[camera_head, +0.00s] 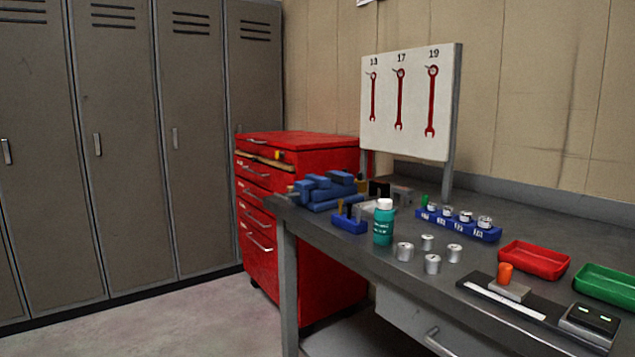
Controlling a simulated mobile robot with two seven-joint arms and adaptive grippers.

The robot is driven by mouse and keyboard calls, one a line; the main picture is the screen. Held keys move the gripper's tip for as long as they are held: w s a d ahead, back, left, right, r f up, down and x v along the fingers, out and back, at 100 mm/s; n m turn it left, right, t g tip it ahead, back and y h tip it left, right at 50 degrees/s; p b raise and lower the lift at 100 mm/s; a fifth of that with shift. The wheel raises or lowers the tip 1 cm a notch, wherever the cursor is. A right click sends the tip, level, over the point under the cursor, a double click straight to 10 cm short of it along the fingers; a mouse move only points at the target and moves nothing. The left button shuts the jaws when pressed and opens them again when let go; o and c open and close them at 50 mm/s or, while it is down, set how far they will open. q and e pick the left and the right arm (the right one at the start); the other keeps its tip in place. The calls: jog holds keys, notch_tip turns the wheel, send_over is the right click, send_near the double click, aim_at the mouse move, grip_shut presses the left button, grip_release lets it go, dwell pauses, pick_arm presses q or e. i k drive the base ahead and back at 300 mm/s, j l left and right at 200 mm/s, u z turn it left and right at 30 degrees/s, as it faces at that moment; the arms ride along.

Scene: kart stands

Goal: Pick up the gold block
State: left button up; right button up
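No block that I can clearly make out as gold shows. A small yellow-gold patch (279,155) shows at the upper front of the red tool cabinet (320,146), by a tan strip along an upper drawer. It is too small to tell whether it is a block. A small brownish piece (291,190) shows at the left end of the workbench, beside the stacked blue pieces (328,190). Neither of my grippers is in view.
The grey workbench (390,276) carries a teal bottle (383,228), several metal cylinders (404,251), a blue rack (458,228), a red tray (534,261), a green tray (606,284) and a scale (590,322). Lockers (120,150) line the left wall. Floor before them is clear.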

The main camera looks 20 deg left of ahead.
aim_at(362, 185)
jog(key=i+l+u, duration=0.1)
jog(key=l+u, duration=0.25)
jog(key=l, duration=0.3)
jog(key=l+u, duration=0.35)
jog(key=l, duration=0.3)
jog(key=j+z, duration=0.1)
jog(key=z, duration=0.3)
jog(key=j+z, duration=0.15)
jog(key=z, duration=0.25)
jog(key=i+j+z, duration=0.1)
jog(key=z, duration=0.3)
jog(key=j+z, duration=0.25)
jog(key=k+j+z, duration=0.1)
jog(key=j+z, duration=0.15)
jog(key=j, duration=0.25)
jog(key=k+j+z, duration=0.1)
jog(key=j+z, duration=0.15)
jog(key=k+j+z, duration=0.15)
jog(key=j, duration=0.25)
jog(key=k+j+z, duration=0.1)
jog(key=j, duration=0.3)
jog(key=k+j+z, duration=0.15)
jog(key=j, duration=0.2)
jog(key=k+j, duration=0.2)
jog(key=j, duration=0.15)
jog(key=k+j, duration=0.2)
jog(key=j, duration=0.15)
jog(key=k+j+z, duration=0.1)
jog(key=j, duration=0.25)
jog(key=k, duration=0.1)
